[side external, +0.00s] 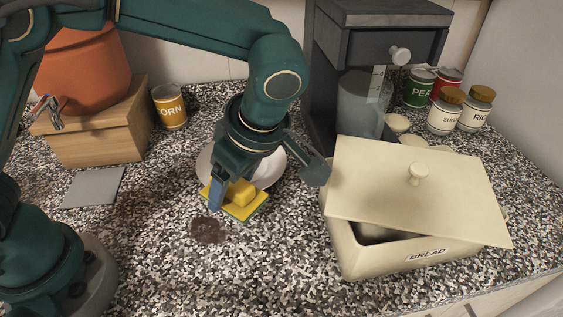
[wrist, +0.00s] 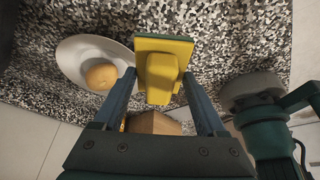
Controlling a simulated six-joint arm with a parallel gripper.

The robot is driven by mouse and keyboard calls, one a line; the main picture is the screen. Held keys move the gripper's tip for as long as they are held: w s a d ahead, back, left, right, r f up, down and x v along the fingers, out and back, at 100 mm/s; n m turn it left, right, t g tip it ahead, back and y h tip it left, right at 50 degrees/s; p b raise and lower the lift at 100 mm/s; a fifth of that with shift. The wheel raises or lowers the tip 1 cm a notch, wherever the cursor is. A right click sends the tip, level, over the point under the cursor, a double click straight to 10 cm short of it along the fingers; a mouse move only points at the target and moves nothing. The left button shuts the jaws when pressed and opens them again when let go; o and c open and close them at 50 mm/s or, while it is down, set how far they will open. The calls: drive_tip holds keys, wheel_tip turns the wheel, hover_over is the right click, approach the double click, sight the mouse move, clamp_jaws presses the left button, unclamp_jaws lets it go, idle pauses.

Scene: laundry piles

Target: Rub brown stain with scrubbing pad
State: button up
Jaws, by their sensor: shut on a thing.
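The scrubbing pad (side external: 246,209) is a flat yellow square with a dark underside and a raised yellow handle. My gripper (side external: 229,190) is shut on its handle, and one blue finger shows at its left side. In the wrist view the pad (wrist: 178,45) lies between the ends of my gripper's two fingers (wrist: 160,82). The brown stain (side external: 208,230) is a dark round patch on the speckled counter, just in front and left of the pad. I cannot tell whether the pad touches the counter. The stain does not show in the wrist view.
A white dish (side external: 270,172) sits right behind the pad; a round tan item (wrist: 100,77) lies in it. A cream bread box (side external: 375,245) with a tilted lid (side external: 450,187) stands at right. A grey slab (side external: 93,187) lies at left. The front counter is clear.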

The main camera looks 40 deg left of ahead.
sight(237, 224)
drive_tip(key=shift+f, duration=3.9)
drive_tip(key=shift+s+a, duration=0.3)
drive_tip(key=shift+c, duration=1.3)
drive_tip(key=shift+s+a+f, duration=0.1)
drive_tip(key=shift+s+a, duration=3.1)
drive_tip(key=shift+w+d, duration=3.55)
drive_tip(key=shift+d, duration=0.05)
drive_tip(key=shift+s+r, duration=0.1)
drive_tip(key=shift+r, duration=4)
